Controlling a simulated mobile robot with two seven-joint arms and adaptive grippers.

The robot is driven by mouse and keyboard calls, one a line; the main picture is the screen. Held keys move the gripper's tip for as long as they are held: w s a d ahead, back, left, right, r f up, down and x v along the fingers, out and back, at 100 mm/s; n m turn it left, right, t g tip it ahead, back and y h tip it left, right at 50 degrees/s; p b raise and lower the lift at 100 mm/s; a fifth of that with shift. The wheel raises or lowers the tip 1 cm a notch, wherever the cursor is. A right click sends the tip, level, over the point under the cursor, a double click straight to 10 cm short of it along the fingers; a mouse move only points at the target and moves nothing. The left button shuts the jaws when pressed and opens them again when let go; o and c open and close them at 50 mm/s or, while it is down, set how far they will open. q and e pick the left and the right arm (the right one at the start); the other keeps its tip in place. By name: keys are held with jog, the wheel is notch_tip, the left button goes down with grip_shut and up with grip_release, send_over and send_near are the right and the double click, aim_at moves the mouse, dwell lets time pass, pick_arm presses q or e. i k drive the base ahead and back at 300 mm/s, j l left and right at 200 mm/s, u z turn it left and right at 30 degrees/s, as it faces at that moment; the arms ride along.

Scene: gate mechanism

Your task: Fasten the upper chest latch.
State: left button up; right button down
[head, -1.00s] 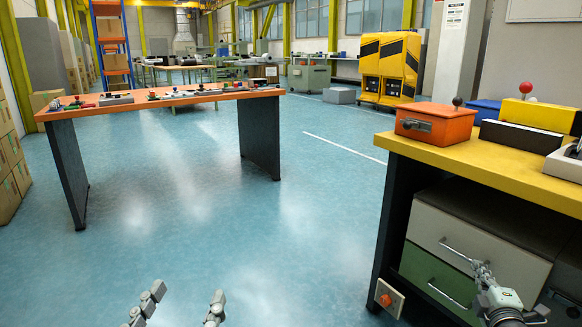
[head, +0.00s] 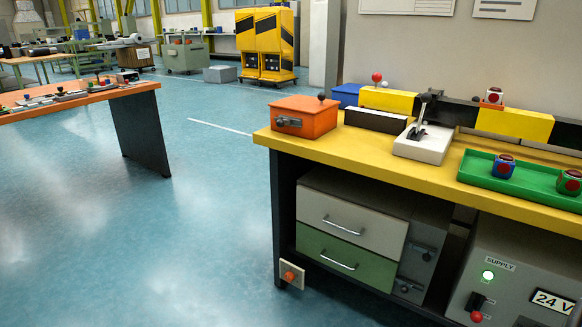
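A chest with a grey upper drawer (head: 335,213) and a green lower drawer (head: 340,262) stands under the yellow workbench. Both drawers look shut and each has a bar handle. On the dark panel to their right sit two small dark latches, an upper latch (head: 424,251) beside the grey drawer and a lower latch (head: 407,288) beside the green one. They are too small and dark to tell whether they are fastened. Neither of my grippers shows in the head view now.
The yellow workbench (head: 345,149) carries an orange box (head: 307,116), a white lever unit (head: 421,147) and a green tray (head: 530,188) with cubes. A supply cabinet (head: 520,262) stands right of the chest. An orange knob (head: 290,276) sits at the bench leg.

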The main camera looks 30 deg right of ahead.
aim_at(427, 257)
jog(key=z, duration=1.6)
